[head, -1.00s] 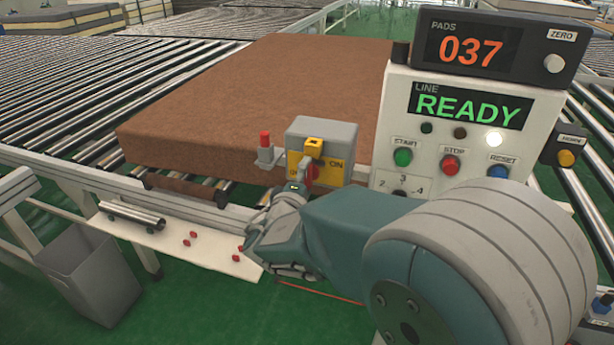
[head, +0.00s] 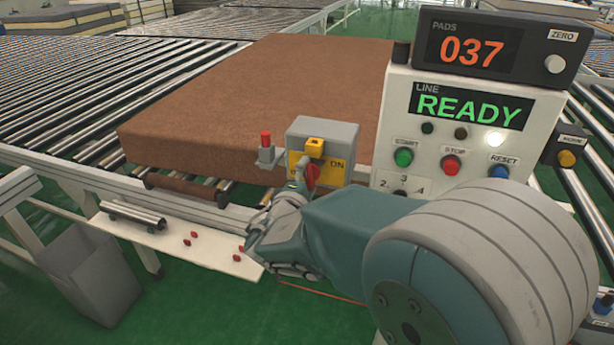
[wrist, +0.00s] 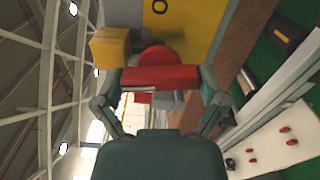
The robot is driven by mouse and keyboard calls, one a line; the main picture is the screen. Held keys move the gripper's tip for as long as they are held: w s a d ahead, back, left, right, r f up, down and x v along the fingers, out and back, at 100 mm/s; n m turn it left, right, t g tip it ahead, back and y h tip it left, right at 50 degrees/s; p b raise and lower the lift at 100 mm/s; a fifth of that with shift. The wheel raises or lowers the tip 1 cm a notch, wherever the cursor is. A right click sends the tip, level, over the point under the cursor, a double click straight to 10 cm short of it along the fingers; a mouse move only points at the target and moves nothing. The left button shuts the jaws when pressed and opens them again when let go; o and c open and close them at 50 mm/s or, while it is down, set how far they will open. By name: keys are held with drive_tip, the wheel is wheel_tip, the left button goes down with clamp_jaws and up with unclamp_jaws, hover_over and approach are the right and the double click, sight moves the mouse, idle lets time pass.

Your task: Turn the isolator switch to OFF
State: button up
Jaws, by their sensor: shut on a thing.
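The isolator is a grey box (head: 335,131) with a yellow plate (head: 334,172) on its front, standing at the near edge of the conveyor. The word ON shows on the plate's right; the marking on the left is mostly covered. The red switch handle (head: 312,178) is partly hidden by my gripper (head: 305,176) in the head view. In the wrist view the red handle (wrist: 160,77) lies between the two fingers of my gripper (wrist: 156,84), which is shut on it. A yellow block (wrist: 110,47) sits beside the handle. The handle's exact angle is unclear.
A control panel (head: 391,130) stands close to the right, with READY lit. A small post with a red top (head: 265,147) stands left of the isolator. A brown mattress (head: 260,85) lies behind. A white shelf (head: 165,238) with small red parts is below left.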

drive_tip(key=n, duration=0.4)
drive_tip(key=shift+f, duration=0.2)
drive_tip(key=n, duration=0.8)
drive_tip(key=shift+n, duration=1.9)
drive_tip(key=shift+r, duration=0.1)
drive_tip(key=o, duration=0.8)
